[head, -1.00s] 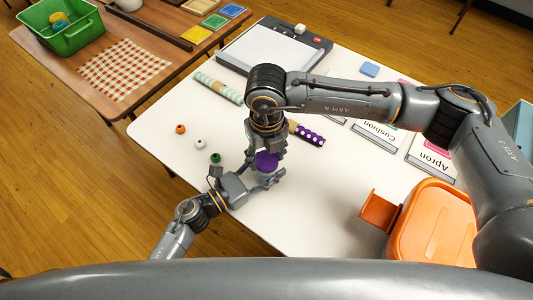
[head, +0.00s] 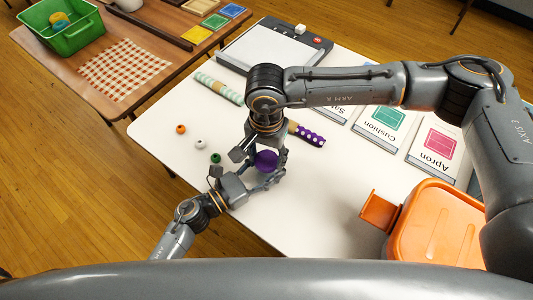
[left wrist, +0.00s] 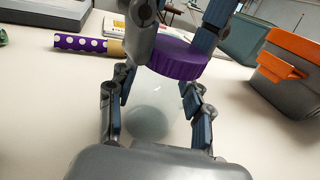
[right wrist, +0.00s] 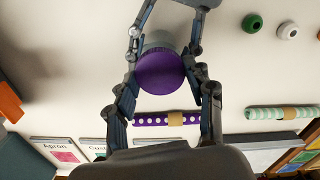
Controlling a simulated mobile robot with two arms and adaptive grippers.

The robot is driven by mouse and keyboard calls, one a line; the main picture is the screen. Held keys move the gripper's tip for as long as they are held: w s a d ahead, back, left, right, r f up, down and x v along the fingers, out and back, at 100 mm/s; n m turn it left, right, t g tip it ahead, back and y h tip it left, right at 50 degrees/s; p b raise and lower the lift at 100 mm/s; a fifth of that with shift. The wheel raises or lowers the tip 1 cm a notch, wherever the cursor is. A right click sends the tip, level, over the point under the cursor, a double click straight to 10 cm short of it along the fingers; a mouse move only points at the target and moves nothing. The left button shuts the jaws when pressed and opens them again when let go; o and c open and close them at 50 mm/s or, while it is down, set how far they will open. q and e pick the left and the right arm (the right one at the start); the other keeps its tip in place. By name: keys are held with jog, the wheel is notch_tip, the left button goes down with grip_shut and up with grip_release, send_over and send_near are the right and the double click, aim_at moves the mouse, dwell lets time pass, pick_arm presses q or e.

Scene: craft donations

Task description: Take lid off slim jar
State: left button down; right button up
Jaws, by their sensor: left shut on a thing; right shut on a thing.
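The slim jar (left wrist: 155,105) is a clear, pale jar in the left wrist view, with a round purple lid (left wrist: 178,60) at its top. The lid also shows in the head view (head: 265,160) and face-on in the right wrist view (right wrist: 160,72). My left gripper (left wrist: 160,95) is shut on the jar body, one finger on each side. My right gripper (right wrist: 160,80) comes from above and is shut on the lid's sides. I cannot tell whether there is a gap between lid and jar. The grippers hide much of the jar in the head view.
A purple dotted roll (head: 306,134) lies close behind the grippers. Several beads, including a green one (head: 215,158), lie to the left. An orange lidded container (head: 437,225) stands at the right. The front table area is clear.

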aim_at(267, 159)
jog(key=n, duration=0.4)
jog(key=shift+n, duration=0.3)
jog(key=n, duration=0.5)
jog(key=shift+n, duration=0.4)
jog(key=shift+r, duration=0.2)
jog(key=shift+r, duration=0.9)
jog(key=shift+r, duration=0.1)
jog(key=shift+r, duration=1.95)
pick_arm(q)
jog(key=shift+c, duration=2.4)
grip_release()
